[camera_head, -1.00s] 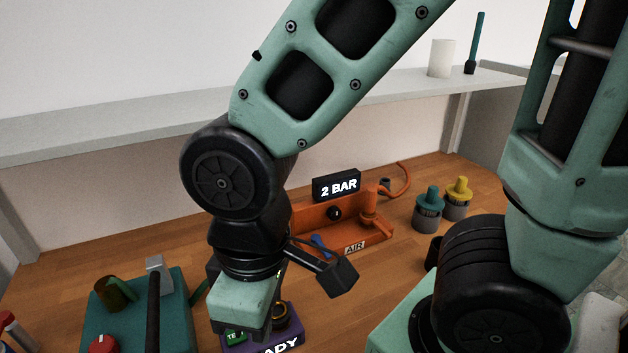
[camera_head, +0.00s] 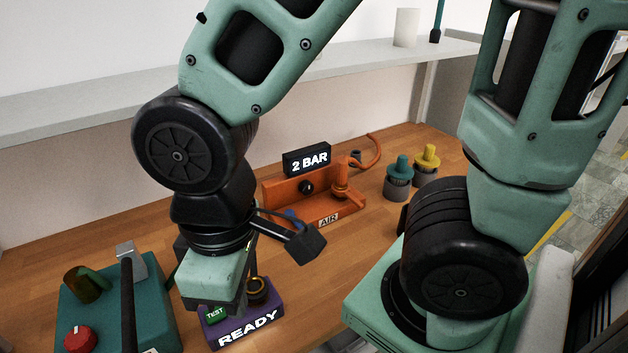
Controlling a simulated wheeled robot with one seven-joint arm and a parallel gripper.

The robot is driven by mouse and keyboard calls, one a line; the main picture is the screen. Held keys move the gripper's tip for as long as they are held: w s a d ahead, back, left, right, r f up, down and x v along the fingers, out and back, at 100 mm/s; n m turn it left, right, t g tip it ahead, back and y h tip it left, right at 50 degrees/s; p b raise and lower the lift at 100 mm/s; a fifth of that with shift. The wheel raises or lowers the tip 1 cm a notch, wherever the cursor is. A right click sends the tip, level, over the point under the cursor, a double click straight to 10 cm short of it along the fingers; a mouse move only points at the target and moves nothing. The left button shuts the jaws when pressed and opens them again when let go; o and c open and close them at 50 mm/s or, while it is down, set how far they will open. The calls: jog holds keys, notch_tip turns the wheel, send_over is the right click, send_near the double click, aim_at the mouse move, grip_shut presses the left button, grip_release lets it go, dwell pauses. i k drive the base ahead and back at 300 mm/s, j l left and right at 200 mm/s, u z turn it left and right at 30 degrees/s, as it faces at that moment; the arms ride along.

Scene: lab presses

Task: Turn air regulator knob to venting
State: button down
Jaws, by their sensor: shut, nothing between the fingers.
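The orange air regulator (camera_head: 280,197), labelled AIR, stands on the wooden table near the middle of the head view. A black display reading "2 BAR" (camera_head: 307,160) tops it, with a small round black knob (camera_head: 306,187) on its face. An orange capped post (camera_head: 341,176) rises at its right end. A blue part (camera_head: 291,214) at its front is partly hidden by my arm's camera bracket. My gripper (camera_head: 222,303) points down, left of and nearer than the regulator, apart from it. It is shut and empty above the purple READY unit; its fingertips are hard to make out.
The purple READY unit (camera_head: 240,330) with a green TEST button sits beneath my gripper. A teal press (camera_head: 105,310) with a red knob is at left. Teal (camera_head: 398,172) and yellow (camera_head: 426,158) capped cylinders stand right of the regulator. A shelf (camera_head: 90,104) runs behind.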

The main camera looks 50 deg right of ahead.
aim_at(306, 187)
jog(key=j+z, duration=0.15)
jog(key=z, duration=0.25)
jog(key=j+z, duration=0.15)
jog(key=z, duration=0.3)
jog(key=j+z, duration=0.1)
jog(key=z, duration=0.3)
jog(key=k+j+z, duration=0.1)
jog(key=z, duration=0.35)
